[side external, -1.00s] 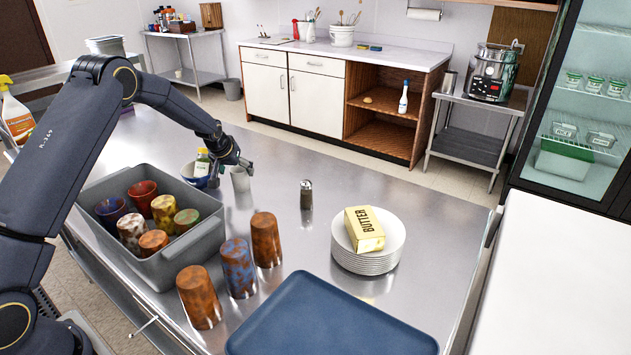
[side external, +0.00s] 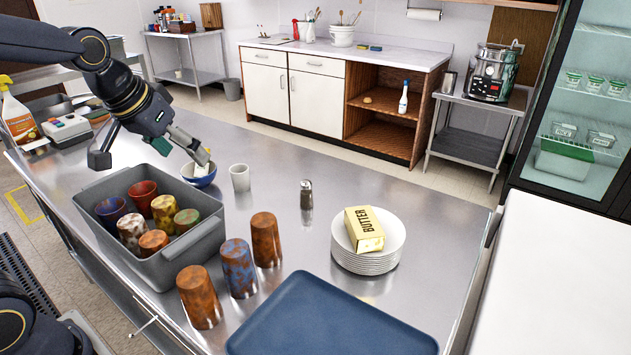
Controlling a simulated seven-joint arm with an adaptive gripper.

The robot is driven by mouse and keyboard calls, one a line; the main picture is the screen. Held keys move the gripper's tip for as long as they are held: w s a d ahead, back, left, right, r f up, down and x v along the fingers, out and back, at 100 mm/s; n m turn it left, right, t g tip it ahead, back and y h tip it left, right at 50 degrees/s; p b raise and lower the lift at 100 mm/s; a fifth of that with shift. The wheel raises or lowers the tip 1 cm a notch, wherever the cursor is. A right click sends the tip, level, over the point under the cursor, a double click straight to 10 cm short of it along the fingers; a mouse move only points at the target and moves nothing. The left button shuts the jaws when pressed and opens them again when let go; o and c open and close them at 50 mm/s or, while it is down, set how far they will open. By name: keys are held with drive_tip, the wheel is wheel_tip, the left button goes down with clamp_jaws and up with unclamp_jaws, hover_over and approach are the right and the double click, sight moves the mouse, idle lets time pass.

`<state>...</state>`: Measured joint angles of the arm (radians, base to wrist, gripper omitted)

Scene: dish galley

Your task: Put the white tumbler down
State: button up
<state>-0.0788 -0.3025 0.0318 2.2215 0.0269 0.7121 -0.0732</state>
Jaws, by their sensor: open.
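The white tumbler (side external: 240,178) stands upright on the steel counter, just right of a blue bowl (side external: 201,177), with a small gap between them. Nothing holds it. My gripper (side external: 152,157) is open and empty, up and to the left of the tumbler, above the back of the grey bin. Its fingers are spread wide, and the right one overlaps the area of the bowl in the picture. I cannot tell its exact height above the counter.
A grey bin (side external: 205,243) holds several coloured tumblers. Three upturned tumblers, one of them blue and brown (side external: 239,268), stand in front. A shaker (side external: 306,195), stacked plates (side external: 366,262) with butter (side external: 364,229) and a blue tray (side external: 330,322) lie rightward. The counter's middle is clear.

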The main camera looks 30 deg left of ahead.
drive_tip(key=s+d+f+m, duration=0.1)
drive_tip(key=s+d, duration=0.3)
drive_tip(key=s, duration=0.8)
drive_tip(key=shift+s+f+m+h, duration=0.15)
drive_tip(key=shift+f+m+h, duration=0.05)
drive_tip(key=shift+m+h, duration=0.25)
